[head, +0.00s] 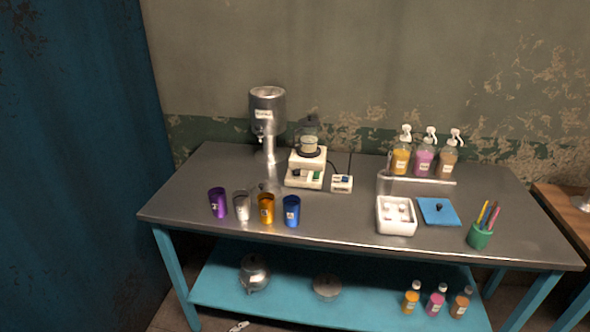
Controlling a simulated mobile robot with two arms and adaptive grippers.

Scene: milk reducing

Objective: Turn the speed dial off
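A white appliance (306,167) stands at the back middle of the table, with a clear vessel (309,145) on top. Its front panel carries small dark and green controls (316,176). A small white box (342,183) with a dark control on it sits just to its right, with a dark cable behind. I cannot tell which control is the speed dial, or its setting. Neither of my grippers shows in the head view.
A metal dispenser (267,110) stands left of the appliance. Purple (218,203), silver (242,206), orange (266,209) and blue (291,211) cups line the front.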

